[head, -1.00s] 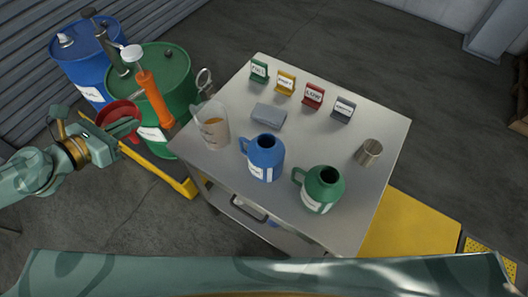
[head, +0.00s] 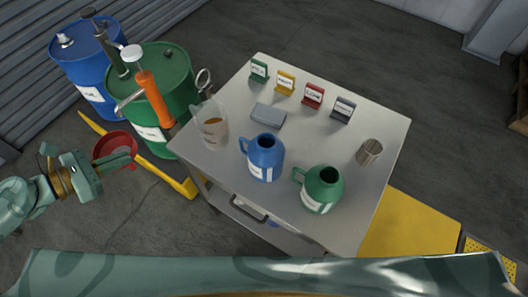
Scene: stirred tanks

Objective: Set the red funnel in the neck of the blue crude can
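The red funnel (head: 113,141) is at the left of the head view, in front of the green drum and left of the table. My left gripper (head: 120,160) is shut on the funnel's near side and holds it in the air, its bowl facing up. The fingers hide part of the funnel, and its spout is hardly visible. The blue can (head: 264,160) stands upright on the table with a dark open neck and a handle on its left; its label is too small to read. The funnel is well apart from it. My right gripper is not in view.
On the metal table (head: 225,173) stand a green can (head: 322,190), a beaker (head: 212,128), a steel cup (head: 369,152), a grey block (head: 268,115) and several small label stands.

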